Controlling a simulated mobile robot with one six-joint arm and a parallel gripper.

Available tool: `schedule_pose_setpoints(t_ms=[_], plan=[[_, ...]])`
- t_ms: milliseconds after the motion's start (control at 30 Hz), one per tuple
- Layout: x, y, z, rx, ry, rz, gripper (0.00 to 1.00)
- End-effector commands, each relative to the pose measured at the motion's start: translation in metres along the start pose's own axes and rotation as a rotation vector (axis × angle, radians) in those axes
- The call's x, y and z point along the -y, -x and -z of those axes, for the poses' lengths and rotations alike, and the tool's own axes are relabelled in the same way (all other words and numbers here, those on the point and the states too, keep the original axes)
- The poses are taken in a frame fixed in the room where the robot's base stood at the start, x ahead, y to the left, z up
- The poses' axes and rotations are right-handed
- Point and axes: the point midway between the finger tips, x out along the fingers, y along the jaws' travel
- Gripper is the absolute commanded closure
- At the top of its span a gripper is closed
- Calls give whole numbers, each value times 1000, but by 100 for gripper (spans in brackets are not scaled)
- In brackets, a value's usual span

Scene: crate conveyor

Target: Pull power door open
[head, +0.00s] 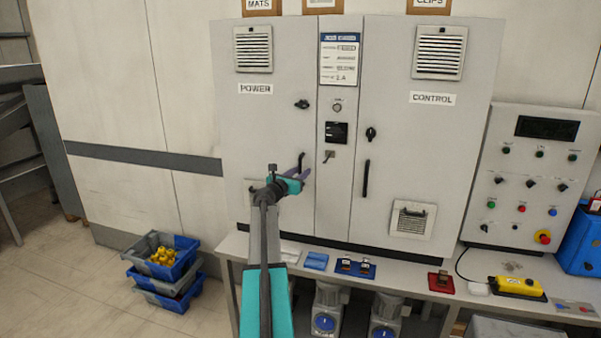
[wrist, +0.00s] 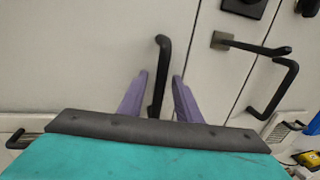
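The grey POWER door (head: 262,125) is the left door of the cabinet and looks closed. Its black bar handle (head: 301,158) is upright near the door's right edge. My gripper (head: 299,173) is at the lower part of this handle. In the wrist view, the purple fingers of my gripper (wrist: 160,78) are apart, one on each side of the handle (wrist: 162,58). Gaps show between handle and fingers. The handle's lower end is partly hidden behind the gripper body. A black knob (head: 302,104) sits above the handle.
The CONTROL door (head: 398,160) with its own black handle (head: 366,180) is to the right. A narrow middle panel carries a small lever (head: 328,156). A bench (head: 400,279) with small parts runs below the cabinet. Stacked crates (head: 172,284) stand on the floor at left.

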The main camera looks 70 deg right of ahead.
Motion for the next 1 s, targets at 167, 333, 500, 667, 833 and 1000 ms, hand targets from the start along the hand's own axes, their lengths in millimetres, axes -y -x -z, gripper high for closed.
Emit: schedule_pose_setpoints(t_ms=[167,333,500,667,833,1000], plan=[[0,-2,0,0,0,0,69],[0,-2,0,0,0,0,71],[0,-1,0,0,-1,0,99],[1,-2,0,0,-1,1,100],[2,-1,0,0,-1,4,100],[6,2,0,0,-1,21,100]])
